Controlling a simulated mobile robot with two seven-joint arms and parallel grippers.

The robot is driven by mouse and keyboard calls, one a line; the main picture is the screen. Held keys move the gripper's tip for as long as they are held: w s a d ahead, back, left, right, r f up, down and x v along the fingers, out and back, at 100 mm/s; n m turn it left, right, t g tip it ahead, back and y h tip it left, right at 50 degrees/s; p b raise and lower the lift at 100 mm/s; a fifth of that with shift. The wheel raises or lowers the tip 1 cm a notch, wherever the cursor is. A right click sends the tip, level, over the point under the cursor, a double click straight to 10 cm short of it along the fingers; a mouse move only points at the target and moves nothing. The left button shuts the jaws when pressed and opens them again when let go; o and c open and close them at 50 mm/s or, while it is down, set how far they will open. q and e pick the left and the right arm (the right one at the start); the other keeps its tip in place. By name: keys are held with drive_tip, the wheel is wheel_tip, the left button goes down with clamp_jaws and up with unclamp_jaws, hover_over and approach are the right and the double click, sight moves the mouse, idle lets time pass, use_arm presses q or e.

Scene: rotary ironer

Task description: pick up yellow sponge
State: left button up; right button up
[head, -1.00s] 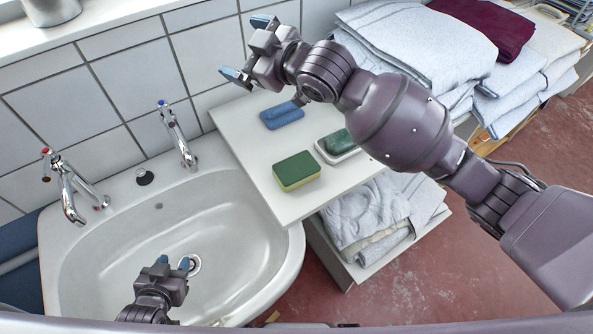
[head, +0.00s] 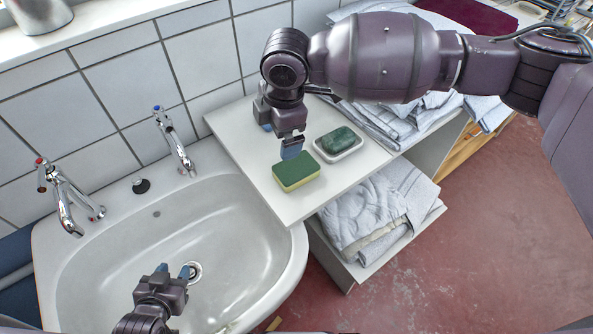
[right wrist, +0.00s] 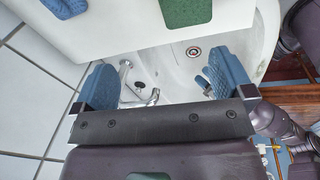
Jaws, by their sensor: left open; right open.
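The yellow sponge (head: 297,171), yellow below with a green top, lies flat on the white shelf top (head: 290,210) beside the sink. Its green side also shows at the top of the right wrist view (right wrist: 188,11). My right gripper (head: 279,139) is open and empty, hanging just behind the sponge and apart from it. Its two blue fingers stand wide apart in the right wrist view (right wrist: 165,80), with nothing between them. My left gripper (head: 173,270) is open and empty over the front of the sink.
A green soap bar (head: 338,140) lies in a white dish (head: 352,153) right of the sponge. A blue sponge (right wrist: 65,7) is on the shelf top, mostly hidden by my right gripper in the head view. The sink (head: 120,250) with taps is left; folded towels (head: 365,215) lie below.

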sight(290, 170)
drive_tip(key=shift+n+g+h, duration=0.6)
drive_tip(key=shift+n+h, duration=0.1)
drive_tip(key=f, duration=0.3)
drive_tip(key=s+d+f, duration=0.1)
drive_tip(key=f, duration=0.3)
drive_tip(key=d+f+b, duration=0.1)
drive_tip(key=f, duration=0.3)
drive_tip(key=shift+s, duration=0.15)
drive_tip(key=c, duration=1)
wheel_tip(290, 170, up, 20)
drive_tip(key=p, duration=0.1)
drive_tip(key=shift+p, duration=0.4)
